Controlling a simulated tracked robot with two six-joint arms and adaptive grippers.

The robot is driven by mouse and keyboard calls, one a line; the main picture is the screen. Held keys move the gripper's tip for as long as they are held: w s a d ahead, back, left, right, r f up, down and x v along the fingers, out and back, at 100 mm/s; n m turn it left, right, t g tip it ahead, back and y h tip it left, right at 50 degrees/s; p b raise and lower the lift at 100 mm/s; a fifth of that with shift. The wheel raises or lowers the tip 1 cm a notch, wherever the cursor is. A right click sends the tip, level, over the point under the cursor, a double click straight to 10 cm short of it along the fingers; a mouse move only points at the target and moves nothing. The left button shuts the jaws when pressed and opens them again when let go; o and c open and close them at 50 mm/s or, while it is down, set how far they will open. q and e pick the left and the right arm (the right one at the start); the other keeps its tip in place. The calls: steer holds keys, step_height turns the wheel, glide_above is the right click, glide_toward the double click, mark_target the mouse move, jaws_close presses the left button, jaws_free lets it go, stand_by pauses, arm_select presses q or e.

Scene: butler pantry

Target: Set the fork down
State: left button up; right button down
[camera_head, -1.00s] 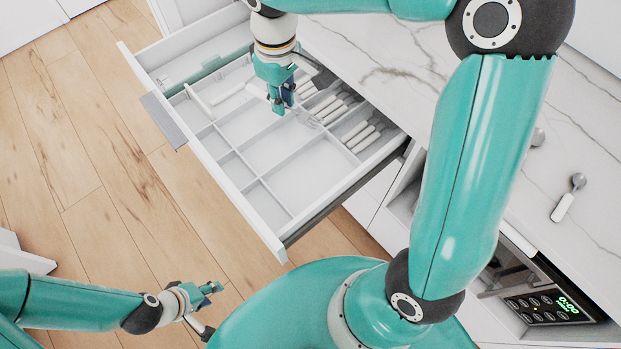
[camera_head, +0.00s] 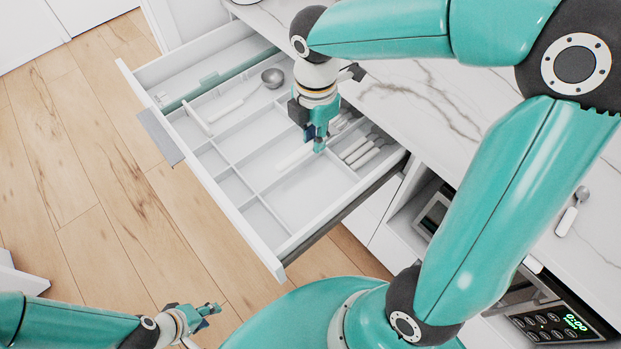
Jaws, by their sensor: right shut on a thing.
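My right gripper (camera_head: 316,143) is over the open drawer (camera_head: 228,205), pointing down and shut on the fork (camera_head: 294,159). The fork's white handle sticks out to the left of the fingers, low over an empty compartment. Its head is hidden behind the gripper, and I cannot tell whether it touches the drawer floor. Several white-handled utensils (camera_head: 366,150) lie in the compartments to the right of the gripper. My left gripper (camera_head: 212,312) is low at the bottom left, away from the drawer; its finger opening is too small to judge.
A ladle (camera_head: 270,79) with a white handle lies in a rear compartment. White dividers (camera_head: 256,187) split the drawer, with empty compartments at the front. A spoon (camera_head: 572,211) lies on the marble counter (camera_head: 420,105) at right.

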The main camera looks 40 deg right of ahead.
step_height(320, 180, down, 10)
steer(key=shift+f+b, duration=0.1)
steer(key=shift+b, duration=0.3)
steer(key=shift+f+b, duration=0.3)
steer(key=shift+f, duration=1.8)
steer(key=shift+f, duration=0.3)
steer(key=c, duration=1.1)
jaws_free()
steer(key=shift+r, duration=0.1)
steer(key=shift+r, duration=0.55)
step_height(320, 180, up, 11)
steer(key=shift+r+p, duration=0.2)
steer(key=shift+p, duration=0.55)
